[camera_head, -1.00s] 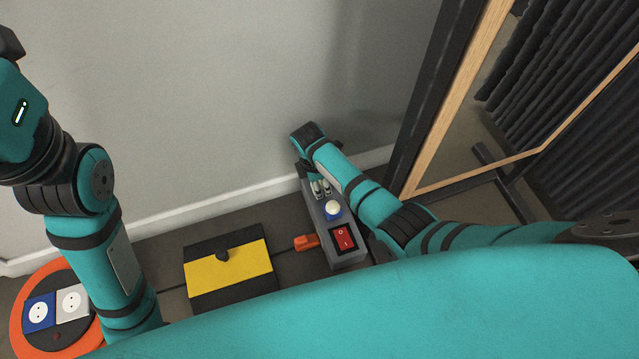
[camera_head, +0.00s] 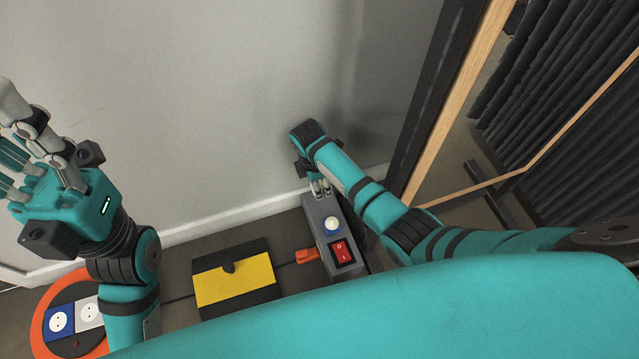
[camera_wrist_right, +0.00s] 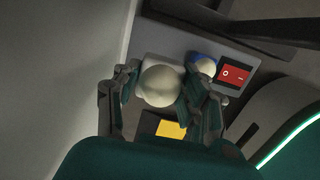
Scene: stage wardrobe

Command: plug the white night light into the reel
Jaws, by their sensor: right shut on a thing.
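The reel (camera_head: 42,337) is an orange ring at the lower left of the head view, with a blue socket (camera_head: 59,318) and a white socket (camera_head: 89,311); my left arm covers part of it. My right gripper (camera_head: 320,190) is at the far end of a grey power strip. In the right wrist view my right gripper (camera_wrist_right: 160,92) is shut on the white night light (camera_wrist_right: 161,86), a round white globe. The head view hides this globe. My left gripper (camera_head: 28,160) is raised at the left edge, its fingertips partly cut off.
The grey strip (camera_head: 318,238) carries a red switch (camera_head: 342,251) and a smaller white globe with blue at its base (camera_head: 332,224). A yellow and black box (camera_head: 258,285) and an orange plug (camera_head: 307,256) lie beside it. Wall behind, wooden-framed mirror (camera_head: 463,105) at right.

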